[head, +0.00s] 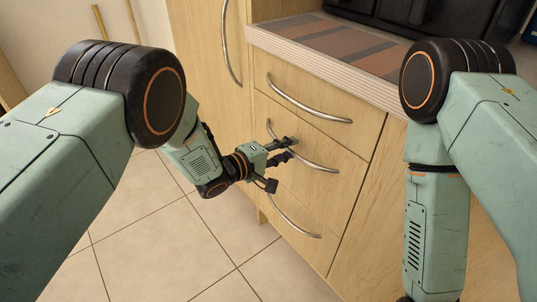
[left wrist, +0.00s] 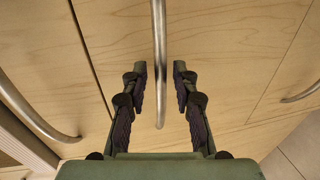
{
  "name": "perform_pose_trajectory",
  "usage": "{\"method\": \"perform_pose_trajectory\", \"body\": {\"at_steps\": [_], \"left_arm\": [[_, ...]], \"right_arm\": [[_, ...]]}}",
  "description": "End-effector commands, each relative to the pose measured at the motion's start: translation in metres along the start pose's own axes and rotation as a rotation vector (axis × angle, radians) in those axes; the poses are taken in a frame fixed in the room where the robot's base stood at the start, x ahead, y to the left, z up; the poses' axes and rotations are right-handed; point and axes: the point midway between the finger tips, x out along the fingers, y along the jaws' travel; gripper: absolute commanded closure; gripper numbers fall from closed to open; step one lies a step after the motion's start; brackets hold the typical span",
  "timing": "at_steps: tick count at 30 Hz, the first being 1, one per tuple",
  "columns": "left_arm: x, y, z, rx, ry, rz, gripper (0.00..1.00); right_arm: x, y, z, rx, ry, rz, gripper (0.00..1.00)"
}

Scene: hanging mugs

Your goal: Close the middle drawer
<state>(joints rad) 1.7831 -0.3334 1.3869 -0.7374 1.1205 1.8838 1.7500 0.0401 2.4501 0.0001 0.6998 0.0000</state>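The middle drawer (head: 335,170) is a pale wooden front with a curved metal handle (head: 315,163), between the top and bottom drawers. It looks nearly level with the other fronts; any small gap cannot be told. My left gripper (head: 289,148) is at this handle. In the left wrist view, the open fingers (left wrist: 160,72) stand on either side of the middle handle (left wrist: 159,30), with space between each finger and the bar. Whether the fingertips touch the drawer front cannot be told. My right gripper is out of view; only the right arm shows at the right.
The top drawer handle (head: 300,105) is above and the bottom drawer handle (head: 290,220) below. A tall cabinet door (head: 205,60) stands to the left. The countertop (head: 335,45) overhangs the drawers and bears a dark object (head: 410,15). The tiled floor (head: 150,240) is clear.

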Motion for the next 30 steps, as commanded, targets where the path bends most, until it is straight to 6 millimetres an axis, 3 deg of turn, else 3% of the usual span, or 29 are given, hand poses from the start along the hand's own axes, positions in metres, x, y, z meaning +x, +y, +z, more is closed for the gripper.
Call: {"method": "perform_pose_trajectory", "body": {"at_steps": [15,21,30], "left_arm": [[-0.089,0.001,-0.001,-0.002,0.004,-0.001,0.72],[-0.106,0.001,0.0,-0.001,0.001,0.0,0.72],[-0.108,0.001,0.001,0.0,0.001,0.0,0.72]], "right_arm": [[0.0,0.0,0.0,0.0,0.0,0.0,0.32],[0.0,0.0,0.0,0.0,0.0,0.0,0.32],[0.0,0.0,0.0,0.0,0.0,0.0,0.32]]}}
